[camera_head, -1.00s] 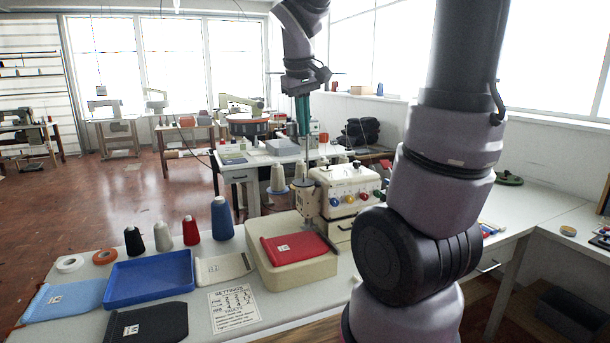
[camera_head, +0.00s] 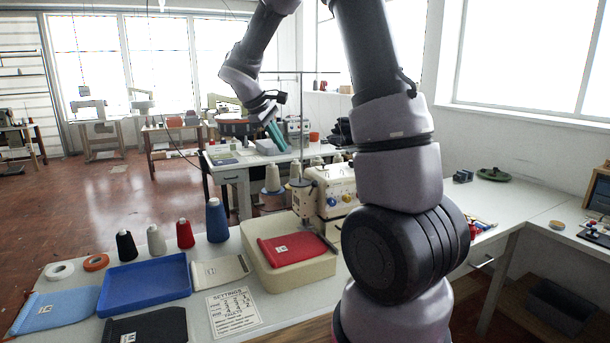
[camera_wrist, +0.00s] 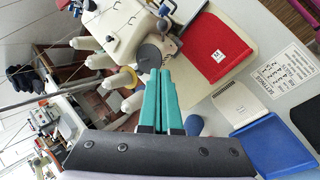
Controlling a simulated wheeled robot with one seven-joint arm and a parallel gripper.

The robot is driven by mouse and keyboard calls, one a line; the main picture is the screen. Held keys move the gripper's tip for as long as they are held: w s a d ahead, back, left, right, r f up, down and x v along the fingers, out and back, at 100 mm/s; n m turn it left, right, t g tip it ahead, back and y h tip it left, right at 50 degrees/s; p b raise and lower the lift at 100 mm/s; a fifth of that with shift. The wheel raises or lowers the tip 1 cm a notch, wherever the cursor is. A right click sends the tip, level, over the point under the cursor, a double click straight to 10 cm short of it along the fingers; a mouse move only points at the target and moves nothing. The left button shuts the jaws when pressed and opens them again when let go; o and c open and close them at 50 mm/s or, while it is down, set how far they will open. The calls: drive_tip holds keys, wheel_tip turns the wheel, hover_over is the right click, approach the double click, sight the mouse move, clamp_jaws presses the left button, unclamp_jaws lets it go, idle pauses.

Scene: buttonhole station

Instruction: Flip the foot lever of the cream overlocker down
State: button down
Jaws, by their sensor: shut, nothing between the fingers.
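The cream overlocker (camera_head: 335,185) stands on the table behind the beige box, partly hidden by my arm in the head view. It also shows at the top of the wrist view (camera_wrist: 122,30), tilted. I cannot make out its foot lever for certain in either view. My gripper (camera_head: 275,135) is raised above and left of the overlocker, its teal fingers slanting down to the right. In the wrist view the fingers (camera_wrist: 160,75) are together, with nothing between them. Their tips overlap a dark round disc (camera_wrist: 150,56) in the picture; I cannot tell the gap.
Cream thread cones (camera_head: 272,178) stand left of the overlocker. A beige box (camera_head: 290,275) with a red pouch (camera_head: 292,248) is in front of it. A blue tray (camera_head: 147,283), coloured cones and a settings sheet (camera_head: 234,310) lie left. The air around the gripper looks clear.

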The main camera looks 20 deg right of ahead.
drive_tip(key=shift+f, duration=0.1)
drive_tip(key=s+d+x, duration=0.1)
drive_tip(key=s+x, duration=0.1)
drive_tip(key=x, duration=1)
drive_tip(key=shift+s+d, duration=0.2)
drive_tip(key=shift+d, duration=0.25)
